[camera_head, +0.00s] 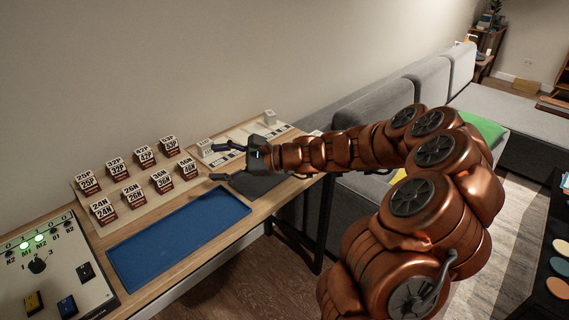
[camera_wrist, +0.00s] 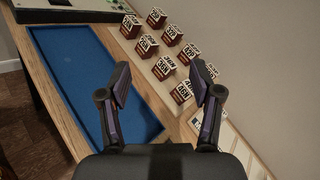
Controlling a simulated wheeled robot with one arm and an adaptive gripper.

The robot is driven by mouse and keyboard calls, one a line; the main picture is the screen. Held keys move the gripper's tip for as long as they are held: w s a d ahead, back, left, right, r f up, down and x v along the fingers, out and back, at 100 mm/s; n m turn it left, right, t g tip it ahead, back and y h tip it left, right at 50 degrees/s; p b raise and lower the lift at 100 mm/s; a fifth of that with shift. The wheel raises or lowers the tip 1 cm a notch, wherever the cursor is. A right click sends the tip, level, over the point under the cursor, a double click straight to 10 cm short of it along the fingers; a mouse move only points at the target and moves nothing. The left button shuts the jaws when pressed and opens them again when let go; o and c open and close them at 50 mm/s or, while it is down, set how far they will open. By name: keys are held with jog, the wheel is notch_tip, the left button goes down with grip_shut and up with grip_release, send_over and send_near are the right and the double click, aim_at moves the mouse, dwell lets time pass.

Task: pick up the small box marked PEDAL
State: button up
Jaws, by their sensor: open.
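No box with a readable PEDAL marking shows. Small white-and-dark-red boxes stand in two rows on a pale board (camera_head: 135,212). Their large marks read like 25P, 32P, 42P and 53P in the back row and 24N, 26N, 36N and 46N in front; the small print is illegible. The 46N box (camera_head: 187,168) is at the right end of the front row; it also shows in the wrist view (camera_wrist: 182,93). My gripper (camera_head: 216,162) is open and empty, just right of that box and above the table. In the wrist view my gripper (camera_wrist: 161,82) has its fingers spread.
A blue tray (camera_head: 180,238) lies in front of the boxes. A control panel (camera_head: 55,268) with lit green lamps is at the left. A grey sofa (camera_head: 375,105) stands beyond the table.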

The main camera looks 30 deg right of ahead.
jog(key=w+d+f+m+t+h, duration=0.1)
jog(key=d+f+m+t+h, duration=0.1)
jog(key=d, duration=0.7)
jog(key=w+d+f+m+t+h+b, duration=0.1)
jog(key=d+f+m+t+h, duration=0.2)
jog(key=d+f+m, duration=0.4)
jog(key=w+d+f+m+t+h+b, duration=0.1)
jog(key=d+f+m+h, duration=0.3)
jog(key=d, duration=0.7)
jog(key=shift+w+d+f+m+t, duration=0.2)
jog(key=shift+w+m+t, duration=0.2)
jog(key=shift+m+t, duration=0.35)
jog(key=shift+w+d+f, duration=0.1)
jog(key=shift+d, duration=0.05)
jog(key=shift+p+x, duration=0.3)
jog(key=shift+x, duration=3.45)
jog(key=shift+c, duration=0.3)
jog(key=c, duration=0.8)
